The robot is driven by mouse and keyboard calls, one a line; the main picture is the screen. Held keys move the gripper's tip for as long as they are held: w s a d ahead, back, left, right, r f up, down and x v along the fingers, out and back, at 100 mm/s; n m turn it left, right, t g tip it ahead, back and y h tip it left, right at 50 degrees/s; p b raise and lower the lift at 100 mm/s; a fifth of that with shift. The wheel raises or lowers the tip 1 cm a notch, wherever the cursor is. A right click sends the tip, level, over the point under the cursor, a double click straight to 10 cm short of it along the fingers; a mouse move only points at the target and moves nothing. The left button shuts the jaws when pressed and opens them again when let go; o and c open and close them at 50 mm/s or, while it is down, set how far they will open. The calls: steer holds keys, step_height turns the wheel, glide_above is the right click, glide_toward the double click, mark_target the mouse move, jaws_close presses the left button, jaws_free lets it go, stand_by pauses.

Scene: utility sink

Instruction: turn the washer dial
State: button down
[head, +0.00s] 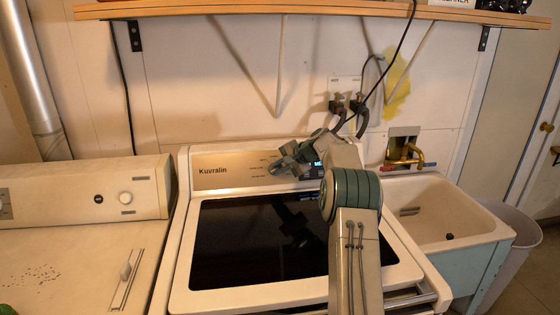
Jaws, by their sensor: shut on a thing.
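The washer (182,235) stands in the middle of the head view, with a dark glass lid. Its control panel (225,178) at the back carries the name Kuvralin and a small lit blue display. My arm reaches over the lid from the front right. My gripper (283,163) is at the middle of the panel, just left of the display, and is shut on the washer dial.
A second white appliance (60,235) with a round knob stands at the left. A utility sink (447,222) with a brass faucet (408,157) is at the right. A wooden shelf (300,8) runs along the wall above. Hoses hang behind the washer.

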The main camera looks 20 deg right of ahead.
steer(key=shift+n+g+h+p, duration=0.3)
steer(key=shift+n+p, duration=0.1)
steer(key=c, duration=1.4)
jaws_free()
steer(key=b+v, duration=0.2)
steer(key=v, duration=1.1)
steer(key=shift+s+d+r, duration=0.15)
steer(key=shift+s+r, duration=0.05)
steer(key=shift+s, duration=0.1)
